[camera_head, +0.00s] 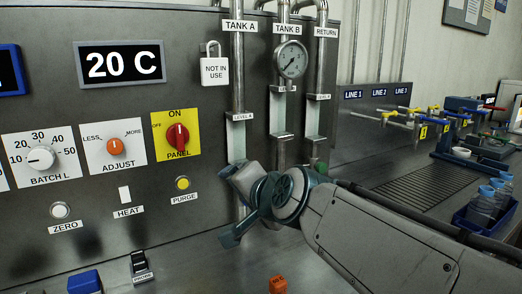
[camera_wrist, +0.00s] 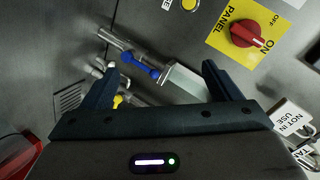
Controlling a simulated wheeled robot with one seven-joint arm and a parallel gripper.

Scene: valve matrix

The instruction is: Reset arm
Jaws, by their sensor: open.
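My arm (camera_head: 385,235) reaches in from the right in the head view. My gripper (camera_head: 236,206) is in front of the lower part of the Tank A and Tank B pipes. In the wrist view my gripper (camera_wrist: 160,70) has its two dark fingers spread, with nothing held between them. Beyond the fingers a blue valve handle (camera_wrist: 140,66) shows on a metal pipe, with a pale plate (camera_wrist: 184,84) beside it. My gripper and arm hide the lower ends of the pipes in the head view.
The panel carries a red switch (camera_head: 177,136) on a yellow plate, an orange adjust knob (camera_head: 115,147), a batch knob (camera_head: 41,157) and a gauge (camera_head: 291,59). A padlock tag (camera_head: 215,70) hangs near Tank A. Line valves (camera_head: 430,118) and a blue bottle crate (camera_head: 484,222) stand right.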

